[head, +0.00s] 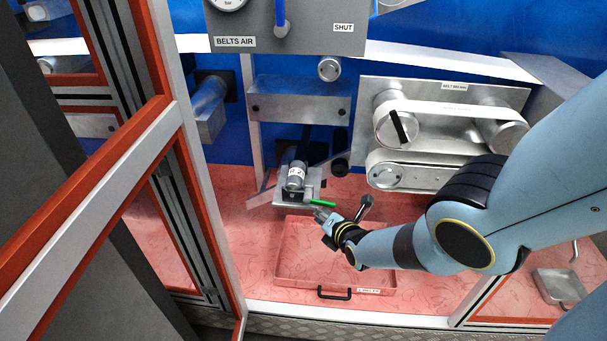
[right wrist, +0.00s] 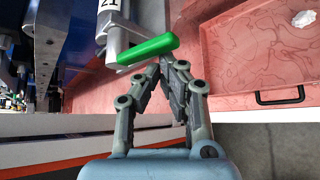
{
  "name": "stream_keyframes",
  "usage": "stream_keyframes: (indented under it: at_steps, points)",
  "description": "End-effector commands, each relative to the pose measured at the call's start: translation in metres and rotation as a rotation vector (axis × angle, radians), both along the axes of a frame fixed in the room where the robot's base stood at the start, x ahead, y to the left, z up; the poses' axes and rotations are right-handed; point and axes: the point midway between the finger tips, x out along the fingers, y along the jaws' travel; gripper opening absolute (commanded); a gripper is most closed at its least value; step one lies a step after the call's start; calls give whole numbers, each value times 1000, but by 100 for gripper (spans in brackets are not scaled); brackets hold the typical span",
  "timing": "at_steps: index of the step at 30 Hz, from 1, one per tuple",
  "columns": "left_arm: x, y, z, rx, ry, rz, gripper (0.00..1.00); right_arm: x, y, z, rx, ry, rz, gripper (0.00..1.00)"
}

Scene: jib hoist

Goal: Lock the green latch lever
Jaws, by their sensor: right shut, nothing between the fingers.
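The green latch lever (head: 322,203) is a short green handle on a grey metal fixture (head: 290,199) in the middle of the head view. In the right wrist view the lever (right wrist: 148,49) lies slightly tilted just beyond my fingertips. My right gripper (head: 322,214) is shut and empty, with its fingertips (right wrist: 168,62) close to the lever's near side. I cannot tell whether they touch it. A grey cylinder with a number label (head: 296,175) stands on the fixture above the lever. My left gripper is not in view.
A red tray (head: 290,262) with a black handle lies below the fixture. A belt drive (head: 440,125) is mounted at the right. An orange and silver door frame (head: 90,200) stands at the left. A black-knobbed lever (head: 366,201) is right of the green lever.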

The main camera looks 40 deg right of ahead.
Motion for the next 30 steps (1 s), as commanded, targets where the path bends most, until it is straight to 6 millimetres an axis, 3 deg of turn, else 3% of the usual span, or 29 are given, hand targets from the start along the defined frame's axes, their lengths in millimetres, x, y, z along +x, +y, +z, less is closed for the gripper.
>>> stream_keyframes:
  at_steps: [8, 24, 30]
  points:
    - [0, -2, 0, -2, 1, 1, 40, -10, 0, 2, -7, -1, -7, 0]
    - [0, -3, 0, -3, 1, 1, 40, -57, 20, 28, 1, 0, 0, 0]
    - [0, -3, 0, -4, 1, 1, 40, -63, 23, 33, 1, 0, 1, 0]
